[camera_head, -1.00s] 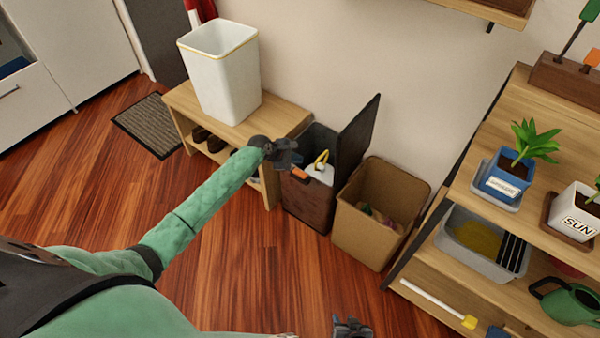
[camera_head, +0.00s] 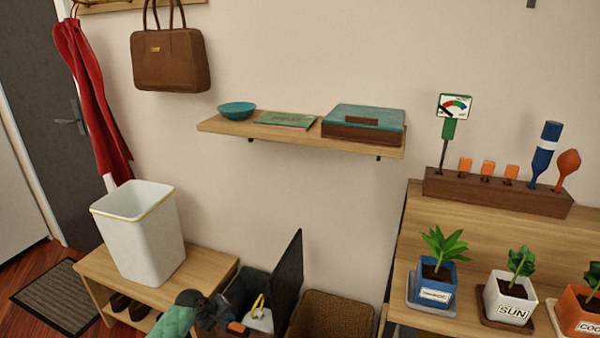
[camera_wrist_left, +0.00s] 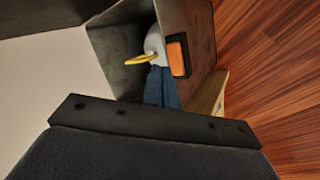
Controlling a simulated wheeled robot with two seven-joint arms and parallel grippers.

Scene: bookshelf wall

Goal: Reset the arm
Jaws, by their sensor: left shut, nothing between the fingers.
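My left gripper (camera_head: 207,312) shows at the bottom edge of the head view, at the end of my green arm (camera_head: 174,322). It is shut and empty, beside the left side of the dark lidded bin (camera_head: 286,275). The bin's lid stands open. A white thing with a yellow handle (camera_head: 260,317) sits in the bin, and an orange patch (camera_head: 236,327) is on its front. The left wrist view also shows the white thing (camera_wrist_left: 155,44), the orange patch (camera_wrist_left: 177,55) and a blue shape (camera_wrist_left: 160,88) in front. My right gripper is out of view.
A white bin (camera_head: 140,235) stands on a wooden bench (camera_head: 205,268). A brown box (camera_head: 330,315) is right of the lidded bin. A wall shelf (camera_head: 225,127) holds a bowl, a booklet and a box. Potted plants (camera_head: 437,280) stand on the right rack (camera_head: 480,235).

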